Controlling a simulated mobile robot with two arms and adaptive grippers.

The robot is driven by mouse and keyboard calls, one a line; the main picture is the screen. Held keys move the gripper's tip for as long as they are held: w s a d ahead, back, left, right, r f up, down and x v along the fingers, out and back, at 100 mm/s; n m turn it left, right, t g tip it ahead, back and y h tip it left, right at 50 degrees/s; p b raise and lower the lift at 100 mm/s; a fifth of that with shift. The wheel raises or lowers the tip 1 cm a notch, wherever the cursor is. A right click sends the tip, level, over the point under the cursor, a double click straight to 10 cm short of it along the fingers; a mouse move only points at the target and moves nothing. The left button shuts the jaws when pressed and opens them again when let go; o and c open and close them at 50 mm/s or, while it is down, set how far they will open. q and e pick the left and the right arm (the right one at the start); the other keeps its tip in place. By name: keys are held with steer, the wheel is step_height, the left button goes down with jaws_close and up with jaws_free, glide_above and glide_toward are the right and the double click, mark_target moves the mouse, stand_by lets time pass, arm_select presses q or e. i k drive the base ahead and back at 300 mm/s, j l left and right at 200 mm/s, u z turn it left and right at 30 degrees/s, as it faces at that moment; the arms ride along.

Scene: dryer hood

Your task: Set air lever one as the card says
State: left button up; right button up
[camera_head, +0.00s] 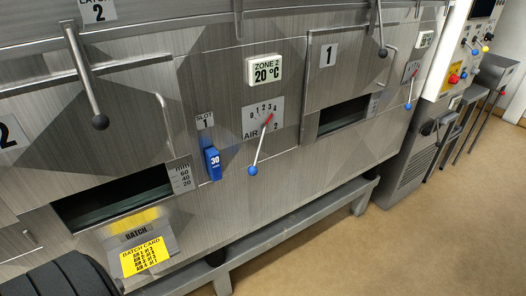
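The yellow batch card (146,257) sits on a holder low on the left of the machine front. Its title is readable, and several lines starting with AIR follow, but their figures are too small to read surely. One air lever (260,149) with a blue knob hangs from a 0 to 4 scale plate (263,121) labelled AIR 2. Its red pointer is near the high end, around 3 to 4. Another blue-knobbed lever (410,92) with a red pointer is at the far right. Its label and setting are not readable.
A blue block marked 30 (212,163) stands in slot 1. Long handles with black knobs (100,121) project from the front. A lower rail (300,224) juts out. The tan floor (400,240) is clear at right.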

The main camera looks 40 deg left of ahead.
mark_target(409, 106)
steer(key=u, duration=2.25)
steer(key=z, duration=2.1)
steer(key=i+l, duration=0.35)
steer(key=i+l+z, duration=0.05)
steer(key=i, duration=0.05)
